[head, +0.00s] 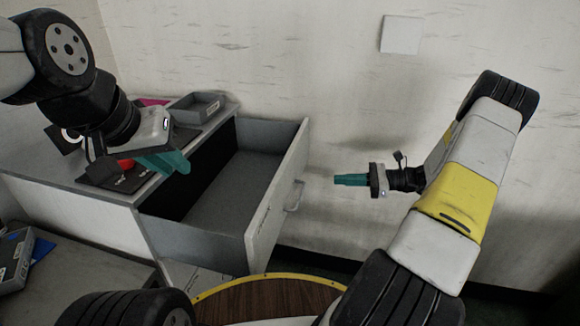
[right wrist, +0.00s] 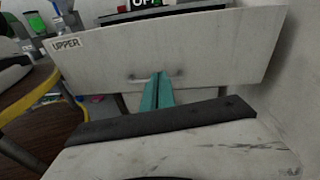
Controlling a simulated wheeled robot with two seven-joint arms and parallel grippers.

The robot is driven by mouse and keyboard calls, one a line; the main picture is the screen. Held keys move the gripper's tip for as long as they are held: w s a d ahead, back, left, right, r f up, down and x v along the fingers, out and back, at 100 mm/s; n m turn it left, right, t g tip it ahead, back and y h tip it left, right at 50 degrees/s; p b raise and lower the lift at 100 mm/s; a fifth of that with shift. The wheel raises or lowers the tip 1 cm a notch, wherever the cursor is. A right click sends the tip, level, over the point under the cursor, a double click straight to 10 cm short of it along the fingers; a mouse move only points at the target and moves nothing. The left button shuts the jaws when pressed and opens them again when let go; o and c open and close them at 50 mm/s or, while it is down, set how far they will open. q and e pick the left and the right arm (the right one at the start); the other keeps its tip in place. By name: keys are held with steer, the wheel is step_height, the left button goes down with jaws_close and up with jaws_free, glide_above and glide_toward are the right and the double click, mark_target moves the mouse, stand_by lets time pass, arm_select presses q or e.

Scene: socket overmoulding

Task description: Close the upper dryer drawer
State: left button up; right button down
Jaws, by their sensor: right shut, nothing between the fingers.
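The upper dryer drawer (head: 287,185) is pulled well out of the grey dryer cabinet (head: 70,208), and its visible inside is empty. Its front panel, marked UPPER, faces me in the right wrist view (right wrist: 215,50). The bar handle (head: 296,196) is on that panel; it also shows in the right wrist view (right wrist: 135,79). My right gripper (head: 338,180) is shut and empty, to the right of the drawer front and pointing at it, with a gap between. In the right wrist view its teal fingers (right wrist: 158,90) overlap the handle. My left gripper (head: 180,162) hangs over the cabinet top; its finger gap is unclear.
A small grey tray (head: 195,108) and a black panel with a red button (head: 126,163) are on the cabinet top. A round wooden surface with a yellow rim (head: 265,299) is in front below the drawer. The wall stands close behind.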

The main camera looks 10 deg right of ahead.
mark_target(294, 176)
steer(key=w+a+f, duration=0.1)
steer(key=w+a, duration=0.1)
steer(key=a, duration=0.1)
steer(key=w+a+f+m+t, duration=0.1)
steer(key=w+a, duration=0.1)
steer(key=a, duration=0.2)
steer(key=w+a+f+m, duration=0.1)
steer(key=w+a, duration=0.1)
steer(key=a, duration=0.2)
steer(key=shift+w+a+t+y, duration=0.15)
steer(key=shift+t+y, duration=0.15)
steer(key=shift+t, duration=0.1)
steer(key=x, duration=2.8)
steer(key=shift+w+a+r, duration=0.1)
steer(key=shift+w+a, duration=0.1)
steer(key=shift+a, duration=0.4)
steer(key=shift+r, duration=0.1)
